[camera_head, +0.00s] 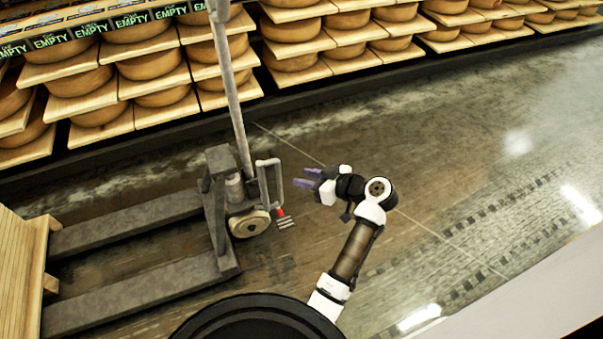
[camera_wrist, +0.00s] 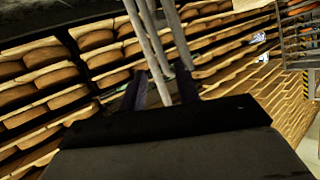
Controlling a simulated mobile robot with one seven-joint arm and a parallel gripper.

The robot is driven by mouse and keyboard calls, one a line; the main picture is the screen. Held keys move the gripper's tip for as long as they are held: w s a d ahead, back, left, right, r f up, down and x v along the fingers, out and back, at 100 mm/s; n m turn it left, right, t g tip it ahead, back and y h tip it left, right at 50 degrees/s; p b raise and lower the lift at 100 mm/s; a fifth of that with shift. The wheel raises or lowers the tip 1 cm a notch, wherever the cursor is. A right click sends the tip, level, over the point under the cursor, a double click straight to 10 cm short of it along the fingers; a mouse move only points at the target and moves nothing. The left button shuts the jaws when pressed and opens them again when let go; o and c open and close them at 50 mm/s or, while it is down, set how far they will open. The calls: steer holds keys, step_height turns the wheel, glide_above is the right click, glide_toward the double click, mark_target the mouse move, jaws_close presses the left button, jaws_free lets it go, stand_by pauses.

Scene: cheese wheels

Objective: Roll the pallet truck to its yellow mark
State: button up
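The grey pallet truck (camera_head: 219,224) stands on the floor at the left in the head view, its two forks pointing left. Its long upright handle (camera_head: 232,98) rises past the top edge, and a bent metal bar (camera_head: 268,186) stands beside its wheel. My gripper (camera_head: 304,178) is just right of that bar, fingers pointing left and spread apart. In the wrist view grey poles (camera_wrist: 158,50) show between and beyond the fingers; contact cannot be told. Nothing is visibly held.
A slatted wooden load (camera_head: 22,272) is at the fork ends on the left. Shelves of cheese wheels (camera_head: 147,67) line the back, with a dark base edge. The shiny floor (camera_head: 450,190) right of my arm is clear, bounded by a pale surface (camera_head: 540,300) at lower right.

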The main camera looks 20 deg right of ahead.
steer(key=s+d, duration=0.3)
steer(key=s, duration=0.2)
steer(key=shift+s+d, duration=0.15)
steer(key=shift+d, duration=0.15)
stand_by(0.6)
